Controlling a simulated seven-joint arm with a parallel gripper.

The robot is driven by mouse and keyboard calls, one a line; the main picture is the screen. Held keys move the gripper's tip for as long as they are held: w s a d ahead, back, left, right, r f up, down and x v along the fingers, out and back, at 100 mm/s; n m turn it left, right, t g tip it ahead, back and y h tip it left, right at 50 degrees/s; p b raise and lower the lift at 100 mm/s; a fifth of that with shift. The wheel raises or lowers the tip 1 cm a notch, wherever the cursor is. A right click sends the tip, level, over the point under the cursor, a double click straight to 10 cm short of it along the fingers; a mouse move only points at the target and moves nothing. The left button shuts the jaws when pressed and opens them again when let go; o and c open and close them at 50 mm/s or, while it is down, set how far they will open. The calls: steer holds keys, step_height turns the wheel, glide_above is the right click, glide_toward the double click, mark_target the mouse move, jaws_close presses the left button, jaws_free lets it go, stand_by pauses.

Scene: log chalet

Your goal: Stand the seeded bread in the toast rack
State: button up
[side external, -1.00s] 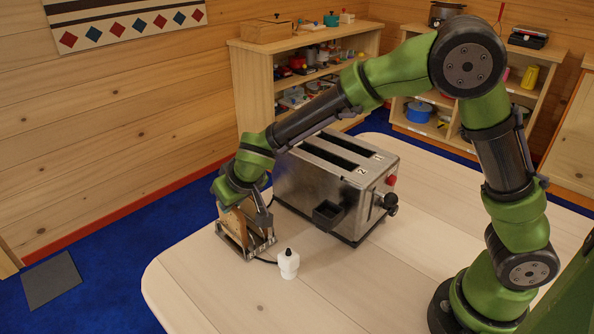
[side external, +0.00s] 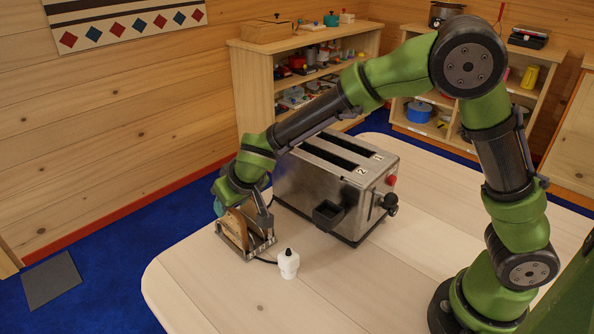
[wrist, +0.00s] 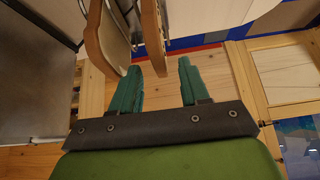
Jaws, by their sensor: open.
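The metal toast rack (side external: 258,247) stands near the table's left end, left of the toaster, with slices of bread (side external: 236,229) upright in it. My gripper (side external: 242,211) is low over the rack, its fingers spread at the bread. In the wrist view, one slice (wrist: 152,35) reaches in between the two teal fingertips, with space on the finger's right side. Another slice (wrist: 106,40) stands to the left, outside the left finger. I cannot tell which slice is seeded; the faces are mostly hidden or edge-on.
The steel two-slot toaster (side external: 320,195) stands just right of the rack. A small white bottle-like piece (side external: 288,264) is in front, near the rack. The table (side external: 230,295) in front is clear. Shelves (side external: 262,80) stand behind, off the table.

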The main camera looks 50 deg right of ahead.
steer(key=v, duration=1.6)
steer(key=shift+s+r, duration=0.2)
steer(key=shift+r, duration=0.1)
steer(key=s+d+m+y, duration=0.2)
steer(key=s+d+m, duration=0.1)
steer(key=s+d, duration=1.1)
steer(key=shift+s+m+t, duration=0.3)
steer(key=shift+s, duration=0.55)
steer(key=shift+d, duration=0.1)
